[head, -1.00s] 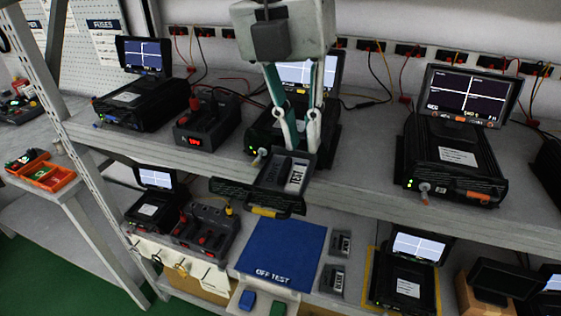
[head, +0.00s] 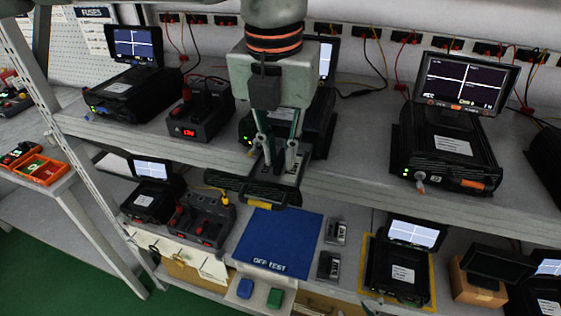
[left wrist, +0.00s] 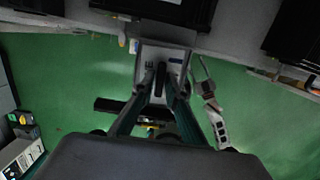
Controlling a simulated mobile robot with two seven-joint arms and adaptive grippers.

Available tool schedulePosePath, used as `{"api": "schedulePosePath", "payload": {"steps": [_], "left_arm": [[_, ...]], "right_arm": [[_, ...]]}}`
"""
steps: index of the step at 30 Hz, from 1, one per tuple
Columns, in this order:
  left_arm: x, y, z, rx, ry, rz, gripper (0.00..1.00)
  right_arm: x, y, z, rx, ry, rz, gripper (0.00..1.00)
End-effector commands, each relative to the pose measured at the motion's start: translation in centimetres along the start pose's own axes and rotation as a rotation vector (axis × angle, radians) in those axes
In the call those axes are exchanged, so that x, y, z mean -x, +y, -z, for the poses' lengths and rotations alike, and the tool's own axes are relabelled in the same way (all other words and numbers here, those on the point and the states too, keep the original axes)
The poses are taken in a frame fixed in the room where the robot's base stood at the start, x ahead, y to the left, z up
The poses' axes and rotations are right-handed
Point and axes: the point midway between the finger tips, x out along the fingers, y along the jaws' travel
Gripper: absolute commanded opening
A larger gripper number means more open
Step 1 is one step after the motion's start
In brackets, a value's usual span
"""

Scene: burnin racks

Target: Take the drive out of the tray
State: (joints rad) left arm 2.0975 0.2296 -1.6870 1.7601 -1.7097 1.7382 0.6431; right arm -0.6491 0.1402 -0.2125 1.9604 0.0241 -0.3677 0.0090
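The tray (head: 252,190) is pulled out from the front of the middle upper-shelf unit and sticks out past the shelf edge, with a yellow piece on its front. The drive (head: 294,174), grey with a pale label, lies in the tray, partly covered by my fingers. My left gripper (head: 277,164) points down over it, its fingertips apart and close to the drive. In the left wrist view a dark raised grip (left wrist: 160,80) stands between the fingers, with no clear contact. I do not make out my right gripper.
Below is a blue mat (head: 277,240) marked OFF TEST, with loose drives (head: 336,232) beside it. A lit drive dock (head: 197,120) stands left of the unit. Another unit with a screen (head: 450,150) stands right. Bare shelf (head: 355,160) lies between.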

Motion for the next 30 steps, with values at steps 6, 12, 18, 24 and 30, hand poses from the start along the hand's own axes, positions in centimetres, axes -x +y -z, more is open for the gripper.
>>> {"api": "schedulePosePath", "payload": {"steps": [6,12,18,24,30], "left_arm": [[0.0,0.0,0.0,-0.001,-0.001,0.000,0.08],[0.0,0.0,0.0,-0.001,-0.001,0.000,0.00],[0.1,0.0,-0.1,0.000,-0.002,0.000,0.00],[2.4,0.0,-0.4,0.002,-0.006,0.001,0.00],[6.3,0.0,-0.9,0.001,-0.006,0.000,0.00]], "right_arm": [[0.0,0.0,0.2,0.000,0.004,-0.001,0.40],[0.0,0.0,0.2,0.000,0.004,-0.001,0.40],[0.0,0.0,0.2,0.000,0.004,-0.001,0.40],[-0.1,0.0,0.0,0.000,0.002,0.000,0.40],[-0.1,-0.1,-0.3,0.000,-0.002,0.000,0.40]]}}
